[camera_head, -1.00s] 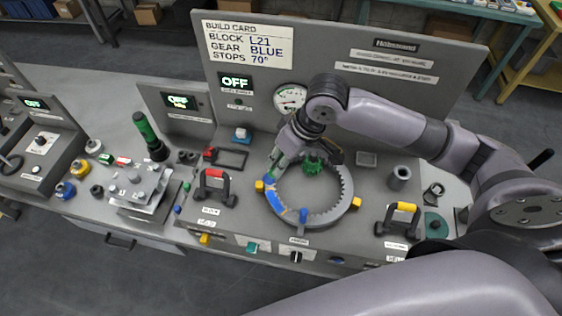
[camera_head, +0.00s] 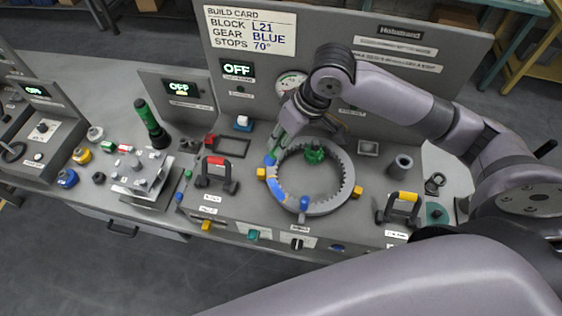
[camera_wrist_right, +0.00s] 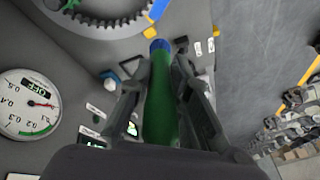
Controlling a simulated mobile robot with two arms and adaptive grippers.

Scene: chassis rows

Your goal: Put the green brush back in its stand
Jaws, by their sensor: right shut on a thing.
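The green brush (camera_wrist_right: 160,115) shows in the right wrist view as a green handle with a blue end, held between the two fingers. My right gripper (camera_wrist_right: 162,82) is shut on it. In the head view my right gripper (camera_head: 283,142) hangs over the far left side of the toothed ring (camera_head: 349,184), with the brush slanting down and left. I cannot tell if the blue end touches the ring. A grey hollow cup (camera_head: 401,166) stands empty right of the ring; I cannot tell if it is the stand. My left gripper is not in view.
A green gear (camera_head: 314,154) sits inside the ring. A red-topped handle (camera_head: 216,171) stands left of it and a yellow-topped handle (camera_head: 402,207) right. A tall green-and-black cylinder (camera_head: 150,124) stands farther left. An upright panel (camera_head: 330,65) closes off the back.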

